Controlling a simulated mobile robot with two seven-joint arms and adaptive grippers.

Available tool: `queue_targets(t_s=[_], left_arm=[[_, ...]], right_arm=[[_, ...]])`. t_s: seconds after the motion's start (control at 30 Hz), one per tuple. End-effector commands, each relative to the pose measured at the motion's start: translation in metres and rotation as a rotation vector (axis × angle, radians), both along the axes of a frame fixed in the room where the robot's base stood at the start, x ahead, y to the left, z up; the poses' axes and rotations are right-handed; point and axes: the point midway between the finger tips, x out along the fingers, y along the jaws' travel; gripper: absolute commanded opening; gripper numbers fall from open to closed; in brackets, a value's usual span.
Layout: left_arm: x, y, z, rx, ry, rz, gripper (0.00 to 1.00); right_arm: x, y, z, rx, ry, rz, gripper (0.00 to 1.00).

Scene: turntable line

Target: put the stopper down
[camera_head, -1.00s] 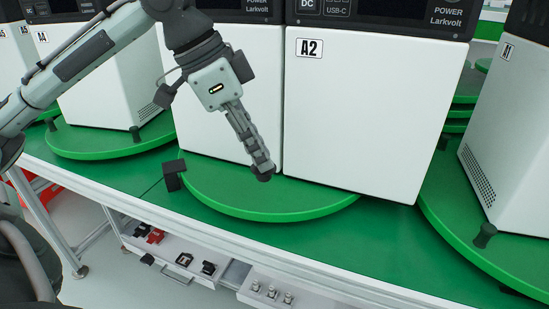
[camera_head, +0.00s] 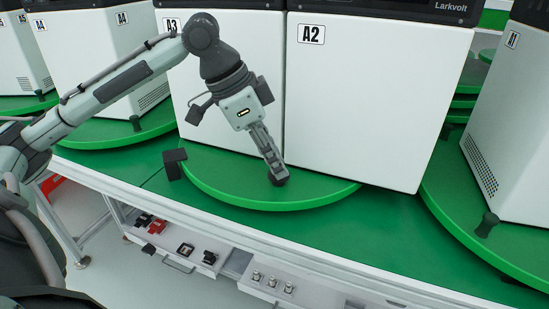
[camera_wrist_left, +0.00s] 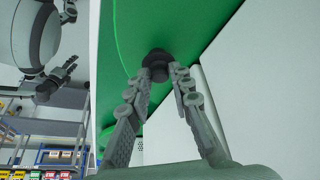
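My left gripper (camera_head: 277,177) points down at the green turntable (camera_head: 240,200) in front of boxes A3 and A2. The dark stopper (camera_head: 279,181) is at its fingertips, by the turntable's front rim. In the left wrist view the stopper (camera_wrist_left: 157,60) sits between the two fingertips, its wide end toward the green surface. The fingers appear closed on its narrower part. I cannot tell whether the stopper touches the surface.
White boxes A3 (camera_head: 225,100) and A2 (camera_head: 370,110) stand close behind the gripper. A black block (camera_head: 174,163) stands at the turntable's left edge. Neighbouring turntables carry similar dark stoppers (camera_head: 486,225). A lower shelf (camera_head: 225,262) holds small parts.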

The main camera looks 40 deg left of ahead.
Motion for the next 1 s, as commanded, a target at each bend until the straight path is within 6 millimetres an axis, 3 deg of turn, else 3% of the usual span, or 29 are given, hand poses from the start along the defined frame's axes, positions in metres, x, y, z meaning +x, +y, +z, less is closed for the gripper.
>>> queue_targets(t_s=[0.13, 0.47, 0.57, 1.0], left_arm=[[0.000, 0.000, 0.000, 0.000, 0.000, 0.000, 0.40], [-0.001, 0.001, 0.004, 0.000, 0.000, 0.000, 0.40], [-0.004, 0.005, 0.014, 0.002, -0.001, 0.002, 0.40], [-0.029, 0.029, 0.095, 0.001, -0.002, 0.002, 0.40]], right_arm=[[0.000, 0.000, 0.000, 0.000, 0.000, 0.000, 0.40], [0.000, 0.000, 0.000, 0.001, 0.000, 0.000, 0.40], [0.000, 0.001, 0.001, 0.002, -0.002, 0.001, 0.40], [-0.004, 0.001, -0.019, 0.012, 0.009, 0.000, 0.40]])
